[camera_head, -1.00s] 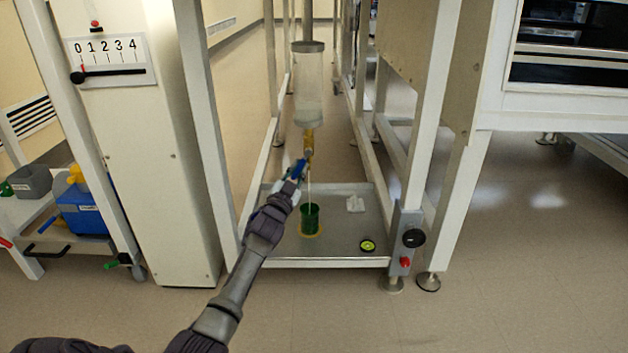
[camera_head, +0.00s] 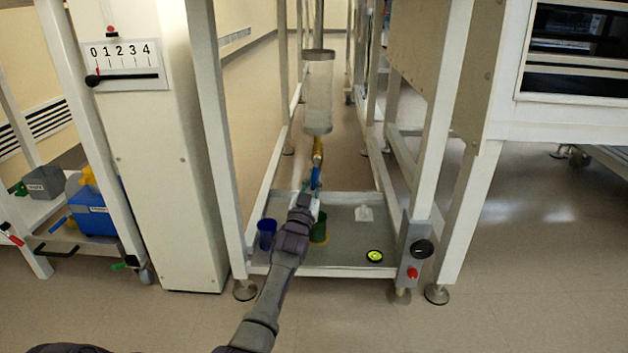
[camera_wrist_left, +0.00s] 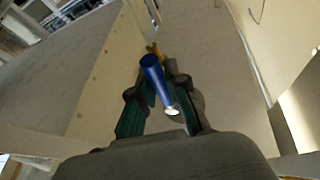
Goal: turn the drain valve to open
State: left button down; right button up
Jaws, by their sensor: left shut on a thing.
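The drain valve (camera_head: 318,148) is a brass fitting under a clear cylinder (camera_head: 318,95) in the head view. Its blue handle (camera_head: 315,173) hangs roughly straight down from the brass body. My left gripper (camera_head: 315,189) is shut on the handle's lower part. The left wrist view shows the blue handle (camera_wrist_left: 153,75) between the green-padded fingers of the gripper (camera_wrist_left: 160,103), its pale end towards the camera. A green cup (camera_head: 319,228) stands in the tray below, partly hidden by my left arm. Any stream from the valve is hidden or too fine to see. My right gripper is not in view.
The grey tray (camera_head: 345,240) also holds a blue cup (camera_head: 267,234), a white piece (camera_head: 364,214) and a round yellow-green level (camera_head: 374,256). White frame legs (camera_head: 213,130) stand on both sides. A box with a black knob and red button (camera_head: 414,262) is on the right leg.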

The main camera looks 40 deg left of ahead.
aim_at(314, 182)
pick_arm(q)
jog(key=c, duration=1.2)
grip_release()
jog(key=shift+o, duration=0.2)
jog(key=v, duration=0.6)
jog(key=shift+s+d+f, duration=0.1)
jog(key=shift+s+f, duration=0.1)
jog(key=shift+s+d+f, duration=0.15)
jog(key=shift+s, duration=0.25)
